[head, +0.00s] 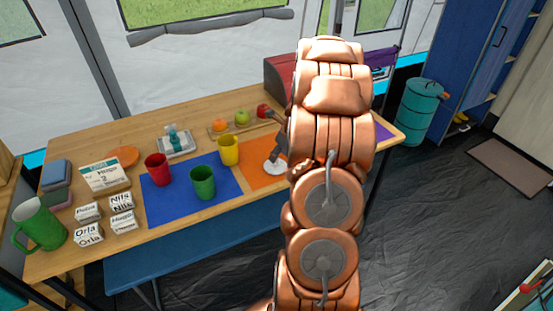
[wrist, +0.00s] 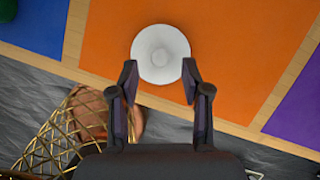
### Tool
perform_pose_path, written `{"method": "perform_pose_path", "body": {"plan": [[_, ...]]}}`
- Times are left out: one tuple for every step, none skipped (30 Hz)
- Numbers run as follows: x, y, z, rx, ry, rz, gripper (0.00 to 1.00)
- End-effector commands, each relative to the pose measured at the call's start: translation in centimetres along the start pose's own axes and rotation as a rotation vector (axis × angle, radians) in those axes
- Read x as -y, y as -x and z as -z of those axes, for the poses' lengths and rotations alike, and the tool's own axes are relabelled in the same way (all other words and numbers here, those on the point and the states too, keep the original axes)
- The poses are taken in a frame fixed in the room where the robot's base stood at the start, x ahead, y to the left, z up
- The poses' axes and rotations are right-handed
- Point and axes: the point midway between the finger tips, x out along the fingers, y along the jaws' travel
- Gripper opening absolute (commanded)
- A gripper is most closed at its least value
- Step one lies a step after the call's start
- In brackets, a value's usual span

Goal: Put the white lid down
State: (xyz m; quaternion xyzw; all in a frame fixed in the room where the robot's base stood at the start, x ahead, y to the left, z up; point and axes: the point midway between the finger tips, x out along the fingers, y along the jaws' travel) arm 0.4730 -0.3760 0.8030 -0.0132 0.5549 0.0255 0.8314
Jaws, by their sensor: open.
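The white lid (wrist: 160,54) is round and lies on the orange mat (wrist: 225,45), near the table's front edge. It also shows in the head view (head: 274,168), partly covered by my gripper and arm. My gripper (wrist: 159,84) is open, with one fingertip on each side of the lid's near edge. I cannot tell whether the fingers touch the lid. Nothing is held between them.
A blue mat (head: 185,206) left of the orange mat holds a red cup (head: 158,169), a green cup (head: 202,183) and a yellow cup (head: 228,150). Fruit (head: 242,118) lies on a board behind. A gold wire basket (wrist: 62,135) is below the table edge.

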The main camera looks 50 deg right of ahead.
Motion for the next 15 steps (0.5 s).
{"method": "perform_pose_path", "body": {"plan": [[0.1,0.8,0.1,0.001,0.0,0.005,0.48],[0.2,1.2,0.1,0.0,-0.001,0.005,0.48],[0.2,1.9,0.1,0.0,-0.001,0.005,0.48],[0.1,2.4,0.1,0.0,0.0,0.004,0.48],[0.1,2.9,0.1,0.0,0.0,0.003,0.48],[0.1,3.5,0.1,0.001,0.0,0.004,0.48],[0.1,4.0,0.1,0.001,0.0,0.005,0.48],[0.2,4.5,0.1,0.002,0.0,0.006,0.48],[0.1,5.0,0.1,0.001,0.0,0.005,0.48],[0.1,5.4,0.1,0.0,0.0,0.004,0.48],[0.1,5.8,0.1,-0.001,-0.001,0.003,0.48],[0.0,6.3,0.1,-0.002,-0.001,0.001,0.48],[0.0,6.6,0.1,-0.002,-0.001,0.001,0.48],[0.1,7.0,0.1,-0.001,-0.001,0.002,0.48],[0.1,7.3,0.1,-0.001,-0.001,0.003,0.48]]}}
